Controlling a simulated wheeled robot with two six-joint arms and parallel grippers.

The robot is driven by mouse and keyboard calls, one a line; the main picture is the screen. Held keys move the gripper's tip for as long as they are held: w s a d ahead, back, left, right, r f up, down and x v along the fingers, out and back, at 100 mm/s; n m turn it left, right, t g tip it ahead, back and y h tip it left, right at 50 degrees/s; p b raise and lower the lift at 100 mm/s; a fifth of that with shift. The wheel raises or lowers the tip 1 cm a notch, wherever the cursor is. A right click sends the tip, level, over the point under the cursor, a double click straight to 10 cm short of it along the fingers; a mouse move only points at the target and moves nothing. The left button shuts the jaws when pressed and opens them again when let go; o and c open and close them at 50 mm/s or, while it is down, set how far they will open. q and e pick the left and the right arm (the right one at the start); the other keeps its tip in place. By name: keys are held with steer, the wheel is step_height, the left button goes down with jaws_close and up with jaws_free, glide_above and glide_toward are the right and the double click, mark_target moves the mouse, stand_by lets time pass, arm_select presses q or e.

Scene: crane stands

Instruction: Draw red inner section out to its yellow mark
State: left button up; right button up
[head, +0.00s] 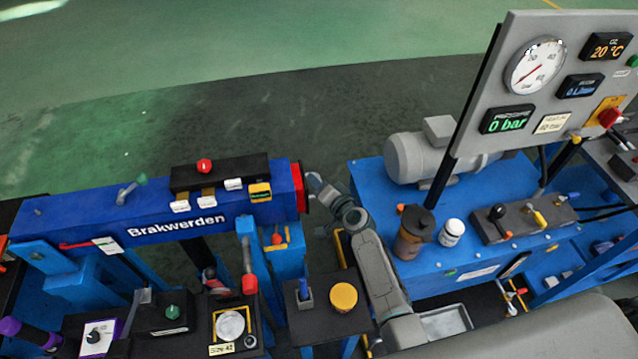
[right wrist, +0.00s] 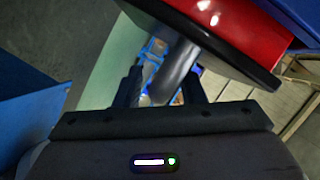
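The red inner section (head: 298,188) shows as a short red end at the right end of the blue outer beam (head: 80,212) lettered "Brakwerden". In the right wrist view the red section (right wrist: 225,38) has a dark end plate, and a grey round bar (right wrist: 178,72) stands out from it. My right gripper (head: 316,187) is at that red end. In the right wrist view its fingers (right wrist: 162,92) are apart, with the grey bar between them and a gap beside the left finger. I cannot make out a yellow mark on the red section. My left gripper is not in view.
A blue power unit with a grey motor (head: 425,155), a brown bottle (head: 412,235) and a gauge panel (head: 540,80) stands to the right. Black bench tops with a yellow button (head: 343,297) lie in front. Open floor (head: 300,110) lies behind the beam.

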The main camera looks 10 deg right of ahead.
jaws_close()
steer(key=shift+d+f, duration=0.1)
steer(key=shift+d, duration=0.1)
steer(key=d+b, duration=0.4)
steer(key=d, duration=0.6)
jaws_free()
